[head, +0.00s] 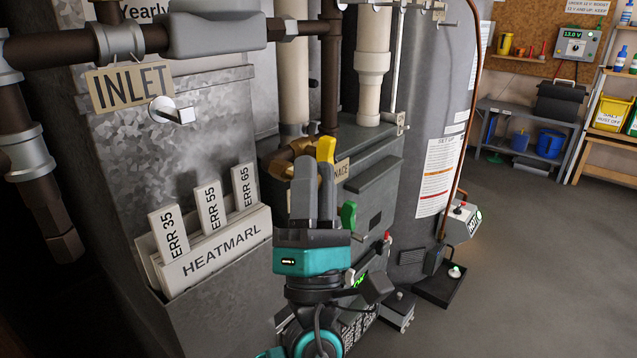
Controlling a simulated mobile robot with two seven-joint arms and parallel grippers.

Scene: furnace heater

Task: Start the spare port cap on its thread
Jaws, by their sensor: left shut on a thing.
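My left gripper (315,165) comes up from the bottom middle, its grey fingers pointing up and close together in front of the furnace. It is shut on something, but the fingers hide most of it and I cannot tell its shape. A yellow piece (326,148) shows at the fingertips; I cannot tell whether it is held or stands behind. A brass elbow (290,158) is just behind and left of the fingertips. I cannot make out the spare port cap or its thread with certainty. My right gripper is not in view.
A green handle (348,215) is close to the right of my gripper. The furnace body (375,165) stands behind. A bin of HEATMARL cards (213,255) and a galvanized duct (175,130) are at left. Pipes run overhead. The floor at right (540,260) is clear.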

